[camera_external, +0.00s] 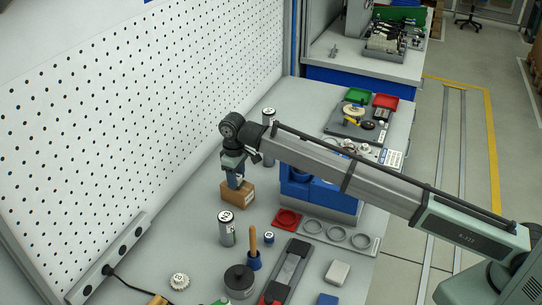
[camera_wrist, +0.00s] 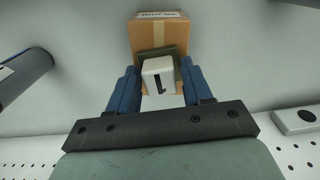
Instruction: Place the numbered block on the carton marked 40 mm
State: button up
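The numbered block (camera_wrist: 158,76) is a small white cube with a black mark, only partly readable. In the wrist view it lies between my gripper's two blue fingers (camera_wrist: 160,84). Narrow gaps seem to show at its sides, and whether the fingers press on it is unclear. The brown carton (camera_wrist: 157,32) is just beyond, with dark print on its upper edge and a dark square behind the block. In the external view my gripper (camera_external: 235,184) points down at the carton (camera_external: 238,195). The block is mostly hidden there. Contact between block and carton cannot be told.
A grey can (camera_external: 226,229) stands just in front of the carton. A blue bin (camera_external: 318,190) is to its right, with a red tray (camera_external: 287,220) in front. A ringed plate (camera_external: 340,235), dark pot (camera_external: 239,280) and gear (camera_external: 180,281) lie nearer. The pegboard wall is left.

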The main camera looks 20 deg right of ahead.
jog(key=o, duration=0.4)
notch_tip(320, 180, up, 12)
jog(key=shift+r, duration=0.15)
dwell(0.5)
jog(key=shift+w, duration=0.1)
